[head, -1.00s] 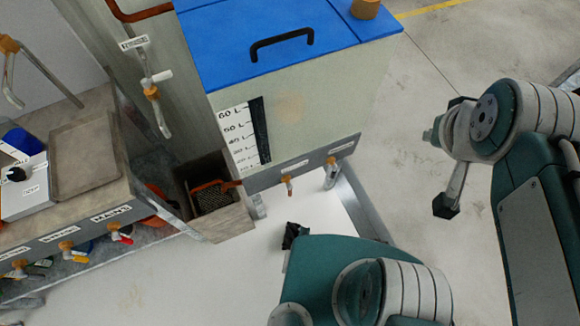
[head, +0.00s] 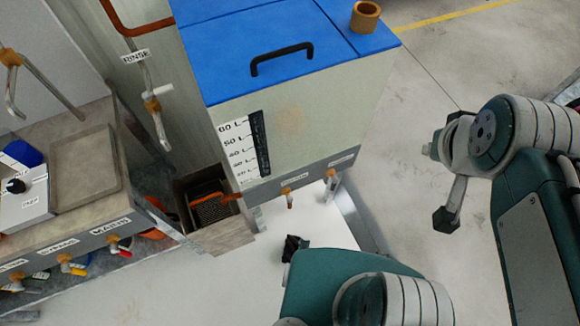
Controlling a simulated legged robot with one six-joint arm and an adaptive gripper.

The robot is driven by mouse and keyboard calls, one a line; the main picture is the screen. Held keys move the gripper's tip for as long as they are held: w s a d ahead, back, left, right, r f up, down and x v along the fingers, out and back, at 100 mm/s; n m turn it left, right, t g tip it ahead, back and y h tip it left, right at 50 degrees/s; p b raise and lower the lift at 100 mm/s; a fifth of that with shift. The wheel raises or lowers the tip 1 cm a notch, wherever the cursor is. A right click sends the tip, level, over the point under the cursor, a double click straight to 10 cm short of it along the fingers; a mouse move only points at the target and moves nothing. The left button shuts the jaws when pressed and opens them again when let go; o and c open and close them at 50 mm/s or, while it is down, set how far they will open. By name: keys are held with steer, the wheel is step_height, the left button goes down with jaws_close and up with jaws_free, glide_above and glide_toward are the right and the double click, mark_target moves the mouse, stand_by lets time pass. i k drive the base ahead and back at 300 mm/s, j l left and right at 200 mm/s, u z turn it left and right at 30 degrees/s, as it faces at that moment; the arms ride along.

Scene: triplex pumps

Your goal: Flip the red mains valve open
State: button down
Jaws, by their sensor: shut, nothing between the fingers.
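A small black part (head: 293,245) above the teal arm link looks like my gripper, mostly hidden behind that link. Its fingers look closed, with nothing visible in them. It is well to the right of the red valve and apart from it.
A yellow-handled tap (head: 72,265) sits left of the red one. A blue-lidded tank (head: 250,60) with small orange taps stands at the centre back. A bin with an orange-rimmed basket (head: 208,205) stands between bench and tank. The pale floor (head: 190,285) before the bench is mostly clear.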

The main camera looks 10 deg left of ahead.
mark_target(124, 253)
steer(key=u, duration=0.4)
steer(key=j+u, duration=0.15)
steer(key=u, duration=0.65)
steer(key=j+u, duration=0.15)
steer(key=u, duration=0.2)
steer(key=i+j, duration=0.1)
steer(key=j, duration=0.35)
steer(key=i+j+u, duration=0.1)
steer(key=j, duration=0.35)
steer(key=i+j, duration=0.1)
steer(key=j, duration=0.35)
steer(key=i+j+u, duration=0.1)
steer(key=j, duration=0.35)
